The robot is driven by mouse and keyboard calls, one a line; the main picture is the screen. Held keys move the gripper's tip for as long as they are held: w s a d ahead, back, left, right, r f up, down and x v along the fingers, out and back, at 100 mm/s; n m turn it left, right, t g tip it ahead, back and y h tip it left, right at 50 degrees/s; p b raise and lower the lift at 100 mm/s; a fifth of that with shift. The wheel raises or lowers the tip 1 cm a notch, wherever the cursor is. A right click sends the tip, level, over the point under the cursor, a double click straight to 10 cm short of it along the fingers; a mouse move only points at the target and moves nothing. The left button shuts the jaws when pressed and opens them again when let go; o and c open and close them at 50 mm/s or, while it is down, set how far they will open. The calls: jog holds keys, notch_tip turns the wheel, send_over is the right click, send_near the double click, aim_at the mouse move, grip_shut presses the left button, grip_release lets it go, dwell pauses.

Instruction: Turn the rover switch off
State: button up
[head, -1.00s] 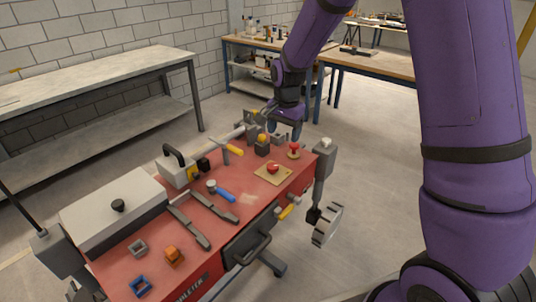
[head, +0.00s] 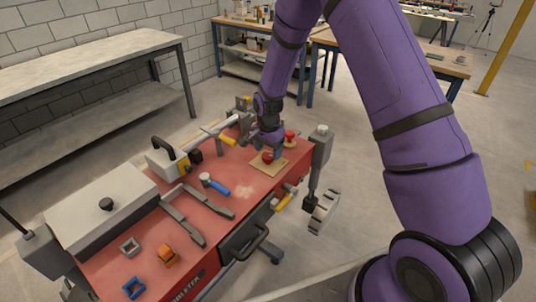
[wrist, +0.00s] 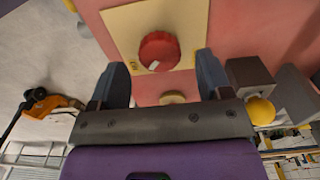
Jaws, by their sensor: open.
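A red round knob (head: 267,156) sits on a tan square plate (head: 279,169) near the right end of the red bench top. I take this knob for the switch, but no label is readable. In the wrist view the knob (wrist: 159,50), with a small white mark, stands on its cream plate (wrist: 125,25). My gripper (wrist: 162,72) is open and empty, its two fingers at either side below the knob, apart from it. In the head view my gripper (head: 270,136) hangs just behind the knob; its fingertips are hard to make out.
A second red knob (head: 290,135) stands behind the plate. A grey block with a yellow ball (wrist: 260,108) is close to one finger. A yellow-handled hammer (head: 227,140), a blue-handled tool (head: 215,186) and a grey-lidded box (head: 105,215) lie leftward.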

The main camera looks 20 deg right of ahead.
jog(key=shift+f, duration=1.1)
jog(key=c, duration=0.9)
jog(key=shift+c, duration=0.2)
